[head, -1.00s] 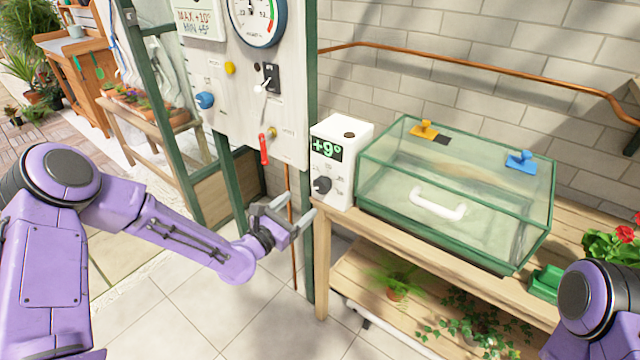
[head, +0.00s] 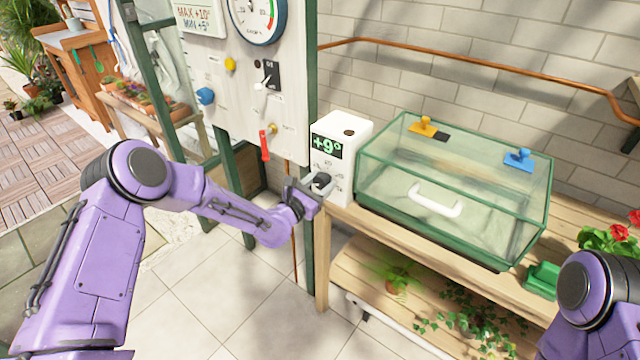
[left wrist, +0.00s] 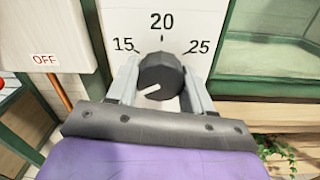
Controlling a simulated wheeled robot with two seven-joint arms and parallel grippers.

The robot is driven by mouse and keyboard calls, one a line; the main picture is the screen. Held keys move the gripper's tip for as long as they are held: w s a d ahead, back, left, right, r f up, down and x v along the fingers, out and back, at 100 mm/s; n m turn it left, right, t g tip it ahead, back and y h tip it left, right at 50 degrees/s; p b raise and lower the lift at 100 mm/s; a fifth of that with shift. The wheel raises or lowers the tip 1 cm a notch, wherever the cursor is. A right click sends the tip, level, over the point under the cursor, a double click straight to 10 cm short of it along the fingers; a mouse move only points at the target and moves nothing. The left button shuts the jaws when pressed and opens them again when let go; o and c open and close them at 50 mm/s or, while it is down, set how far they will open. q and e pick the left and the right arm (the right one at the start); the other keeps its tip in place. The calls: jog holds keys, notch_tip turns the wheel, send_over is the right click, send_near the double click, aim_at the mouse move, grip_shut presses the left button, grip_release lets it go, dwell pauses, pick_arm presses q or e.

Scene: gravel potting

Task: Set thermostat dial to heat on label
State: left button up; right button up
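The thermostat is a white box (head: 338,150) on the left end of the wooden bench, with a display reading +9°. Its dark round dial (head: 322,181) is partly hidden by my left gripper (head: 316,188) in the head view. In the left wrist view the dial (left wrist: 161,74) sits between the two grey fingers of my left gripper (left wrist: 161,82), one on each side. The fingers look open around it; I cannot tell if they touch it. The dial's white mark points to the lower left. Labels 15, 20 and 25 show above it. My right gripper is out of view.
A glass case with a green frame (head: 400,222) stands right of the thermostat. A control panel (head: 290,110) with a red lever (head: 265,148) and an OFF label (left wrist: 45,60) is to the left. A green post stands close to my left gripper.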

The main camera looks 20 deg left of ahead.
pick_arm(q)
jog(key=shift+c, duration=0.6)
